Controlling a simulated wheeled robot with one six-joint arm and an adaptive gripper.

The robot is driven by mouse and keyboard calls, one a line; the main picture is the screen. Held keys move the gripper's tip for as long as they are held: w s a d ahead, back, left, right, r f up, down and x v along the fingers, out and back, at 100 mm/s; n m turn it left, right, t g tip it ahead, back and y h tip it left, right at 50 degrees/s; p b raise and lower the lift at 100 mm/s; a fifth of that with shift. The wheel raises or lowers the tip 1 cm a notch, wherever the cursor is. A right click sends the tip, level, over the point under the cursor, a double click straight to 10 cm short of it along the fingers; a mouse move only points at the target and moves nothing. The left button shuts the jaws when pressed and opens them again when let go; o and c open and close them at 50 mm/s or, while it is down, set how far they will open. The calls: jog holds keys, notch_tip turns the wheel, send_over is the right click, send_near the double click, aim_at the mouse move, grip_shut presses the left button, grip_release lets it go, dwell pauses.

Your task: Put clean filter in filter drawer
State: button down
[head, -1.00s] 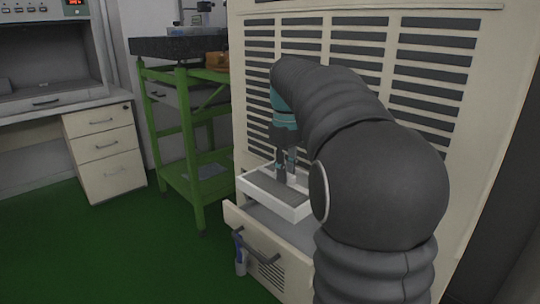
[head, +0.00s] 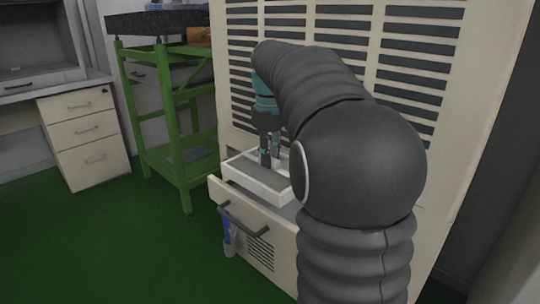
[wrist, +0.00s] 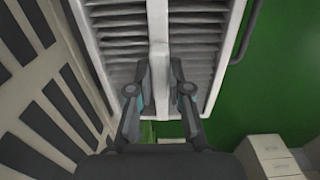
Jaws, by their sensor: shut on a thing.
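The clean filter (head: 271,188), a white frame with grey pleats, is in my gripper (head: 270,161). In the wrist view the fingers (wrist: 160,75) are shut on the white middle rib of the filter (wrist: 115,45). The filter drawer (head: 225,190) is pulled out of the beige cabinet, with a dark handle (head: 244,221) on its front. The filter lies level over the open drawer, at or just above its rim. My arm hides the right part of both, and I cannot tell if they touch.
The beige louvred cabinet (head: 343,75) stands close behind the filter. A green metal stand (head: 168,120) is to the left, with a desk and its drawer unit (head: 85,140) beyond. A blue and white object (head: 229,238) is by the drawer front. Green floor is clear at front left.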

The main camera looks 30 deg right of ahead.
jog(key=shift+f+b, duration=1.45)
jog(key=shift+f, duration=1.55)
jog(key=c, duration=1)
grip_release()
notch_tip(320, 180, up, 12)
jog(key=shift+f, duration=0.1)
